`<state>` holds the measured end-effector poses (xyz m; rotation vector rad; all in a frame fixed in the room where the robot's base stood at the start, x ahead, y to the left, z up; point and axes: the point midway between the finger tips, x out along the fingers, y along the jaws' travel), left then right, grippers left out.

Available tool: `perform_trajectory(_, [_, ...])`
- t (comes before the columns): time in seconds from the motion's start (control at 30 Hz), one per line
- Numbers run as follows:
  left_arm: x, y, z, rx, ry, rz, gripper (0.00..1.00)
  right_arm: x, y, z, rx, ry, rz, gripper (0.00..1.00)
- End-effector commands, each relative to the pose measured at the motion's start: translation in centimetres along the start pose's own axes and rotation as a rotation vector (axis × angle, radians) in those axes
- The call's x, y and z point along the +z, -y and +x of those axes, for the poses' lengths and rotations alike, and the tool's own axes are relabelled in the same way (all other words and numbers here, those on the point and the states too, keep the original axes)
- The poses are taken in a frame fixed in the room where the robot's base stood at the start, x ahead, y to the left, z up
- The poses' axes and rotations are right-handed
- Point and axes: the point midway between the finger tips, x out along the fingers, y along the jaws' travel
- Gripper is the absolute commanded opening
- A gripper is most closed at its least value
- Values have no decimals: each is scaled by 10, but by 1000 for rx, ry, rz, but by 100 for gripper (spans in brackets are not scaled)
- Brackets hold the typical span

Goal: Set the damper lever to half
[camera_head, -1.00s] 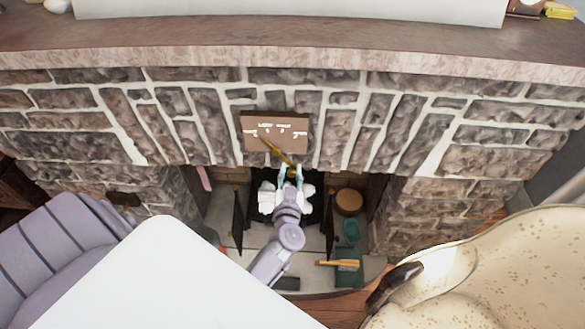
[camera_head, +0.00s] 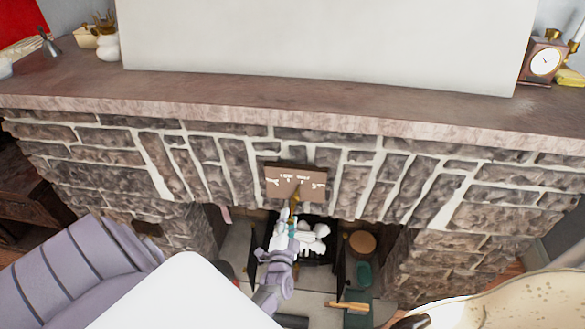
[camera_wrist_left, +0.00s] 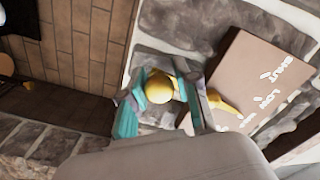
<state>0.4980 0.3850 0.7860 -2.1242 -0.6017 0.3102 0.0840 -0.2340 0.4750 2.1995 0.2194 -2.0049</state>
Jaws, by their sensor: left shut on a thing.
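The damper lever (camera_head: 294,203) is a brass arm on a brown marked plate (camera_head: 290,182), set in the stone above the fireplace opening. In the head view it hangs almost straight down from the plate. My left gripper (camera_head: 292,227) is at its lower end, shut on the lever's round knob. In the left wrist view the yellow knob (camera_wrist_left: 159,87) sits between the teal fingers of the gripper (camera_wrist_left: 160,99). White marks on the plate (camera_wrist_left: 250,75) there read SHUT and LOW; the rest is hidden or too small. My right gripper is not in view.
A stone mantel shelf (camera_head: 300,112) runs above, with a clock (camera_head: 544,63) at right and a white vase (camera_head: 107,45) at left. A brush (camera_head: 348,305) lies at the hearth, right of my arm.

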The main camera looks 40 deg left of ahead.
Motion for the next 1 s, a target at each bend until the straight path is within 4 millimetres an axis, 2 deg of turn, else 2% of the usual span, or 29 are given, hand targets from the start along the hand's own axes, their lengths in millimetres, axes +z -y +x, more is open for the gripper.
perform_trajectory(0.03, [-4, 0, 1, 3, -8, 24, 0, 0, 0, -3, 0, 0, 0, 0])
perform_trajectory(0.3, [-1, 3, 0, 4, -9, 90, 0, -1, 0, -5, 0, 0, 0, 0])
perform_trajectory(0.73, [0, 2, 0, 7, -10, 99, 0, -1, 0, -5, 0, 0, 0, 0])
perform_trajectory(0.77, [0, 2, 0, 7, -10, 99, 33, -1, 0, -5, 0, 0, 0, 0])
perform_trajectory(0.9, [1, 2, 0, 5, -8, 97, 54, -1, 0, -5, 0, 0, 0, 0])
perform_trajectory(1.0, [2, 3, 0, 4, -6, 96, 54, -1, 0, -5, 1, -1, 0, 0])
